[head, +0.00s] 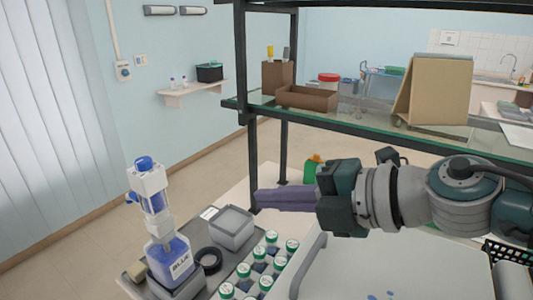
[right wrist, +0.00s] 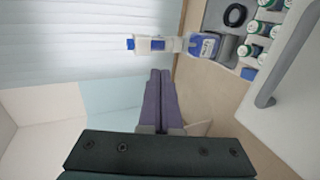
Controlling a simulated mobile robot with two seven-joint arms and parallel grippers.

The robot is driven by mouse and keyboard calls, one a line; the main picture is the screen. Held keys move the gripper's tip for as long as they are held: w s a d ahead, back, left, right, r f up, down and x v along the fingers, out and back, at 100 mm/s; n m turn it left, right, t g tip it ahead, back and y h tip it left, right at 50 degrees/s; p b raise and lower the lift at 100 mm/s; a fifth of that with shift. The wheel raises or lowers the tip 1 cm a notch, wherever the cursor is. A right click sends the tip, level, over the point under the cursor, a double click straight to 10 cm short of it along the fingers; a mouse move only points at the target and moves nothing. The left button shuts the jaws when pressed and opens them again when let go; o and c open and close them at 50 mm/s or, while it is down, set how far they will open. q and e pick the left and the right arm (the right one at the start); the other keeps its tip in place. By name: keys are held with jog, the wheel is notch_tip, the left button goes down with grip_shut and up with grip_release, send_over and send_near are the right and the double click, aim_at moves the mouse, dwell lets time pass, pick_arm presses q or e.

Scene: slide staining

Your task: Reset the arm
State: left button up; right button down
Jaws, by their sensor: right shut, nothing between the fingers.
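My right gripper (head: 260,199) reaches in from the right in the head view and points left, above the bench. Its purple fingers are together with nothing between them. In the right wrist view the fingers (right wrist: 160,72) also lie side by side, with the blue-labelled dispenser bottle (right wrist: 205,45) beyond and to the right of them. In the head view that bottle (head: 168,258) stands upright at the lower left, apart from the gripper. My left gripper is not in view.
A black-framed glass shelf (head: 370,128) stands behind my right arm, with a brown tray (head: 308,97) and a cardboard stand (head: 437,90). A white surface (head: 420,270) lies below the arm.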

notch_tip(320, 180, up, 8)
jog(key=a+m+t+h, duration=0.1)
jog(key=m+t, duration=0.6)
jog(key=m, duration=0.2)
jog(key=s+d+f+m+g+h, duration=0.2)
jog(key=s+d+f+m+h, duration=0.2)
jog(key=s+d+m+h, duration=0.25)
jog(key=s+d+f+m+g+h, duration=0.2)
jog(key=s+d+f+m+h, duration=0.3)
jog(key=d+m, duration=0.35)
jog(key=s+d+f+m+g+y, duration=0.1)
jog(key=s+d+f+m+g, duration=0.15)
jog(key=s+g, duration=0.75)
jog(key=s+r+t+p, duration=0.1)
jog(key=s+r+p, duration=0.1)
jog(key=r+p, duration=0.6)
jog(key=s+r+t+p, duration=0.2)
jog(key=s+r+p, duration=0.1)
jog(key=r+p, duration=0.6)
jog(key=shift+s+a+r+m+p, duration=0.15)
jog(key=shift+s+a+m+p, duration=0.2)
jog(key=shift+p, duration=0.3)
